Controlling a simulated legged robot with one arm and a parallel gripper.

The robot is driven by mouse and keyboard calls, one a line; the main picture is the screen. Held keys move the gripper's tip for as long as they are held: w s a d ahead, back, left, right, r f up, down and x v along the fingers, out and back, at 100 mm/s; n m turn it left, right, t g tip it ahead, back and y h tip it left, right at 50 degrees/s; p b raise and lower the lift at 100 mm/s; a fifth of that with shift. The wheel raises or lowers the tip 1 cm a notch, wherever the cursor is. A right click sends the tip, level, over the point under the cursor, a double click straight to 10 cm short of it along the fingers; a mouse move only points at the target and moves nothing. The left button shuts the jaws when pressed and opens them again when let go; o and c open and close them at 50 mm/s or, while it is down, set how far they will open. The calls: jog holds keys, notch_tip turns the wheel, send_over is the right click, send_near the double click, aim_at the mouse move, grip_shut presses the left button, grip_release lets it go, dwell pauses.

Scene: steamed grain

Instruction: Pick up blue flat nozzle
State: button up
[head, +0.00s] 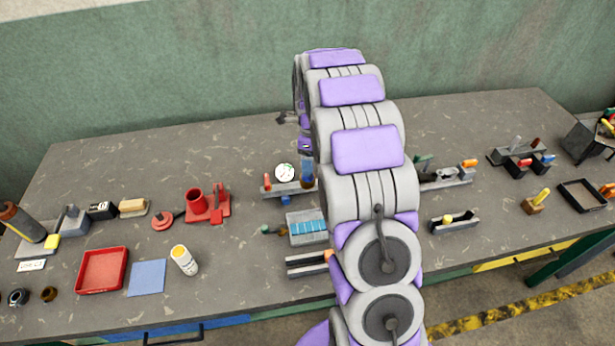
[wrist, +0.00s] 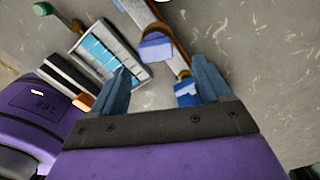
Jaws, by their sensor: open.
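Two small blue pieces show on a grey rail in the wrist view. One, blue-violet with a flat face (wrist: 156,47), is at the rail's side, ahead of the gap between my fingers. The other, a brighter blue piece (wrist: 187,90), is at the rail's near end, close beside the right finger. I cannot tell for sure which is the flat nozzle. In the head view a small blue piece (head: 286,200) shows at the rail's front. My gripper (wrist: 161,70) is open, with nothing visibly held. My arm mostly hides it in the head view.
A rack of light blue strips (head: 307,228) and dark bars with an orange end (head: 305,263) lie close in front. A round gauge (head: 285,172) is on the rail. A red tray (head: 103,270) and blue sheet (head: 147,278) lie left. The back left of the bench is clear.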

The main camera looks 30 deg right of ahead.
notch_tip(320, 180, down, 5)
jog(key=shift+s+f+b, duration=0.1)
jog(key=shift+b, duration=0.55)
jog(key=shift+c, duration=0.4)
jog(key=shift+a, duration=0.1)
grip_shut()
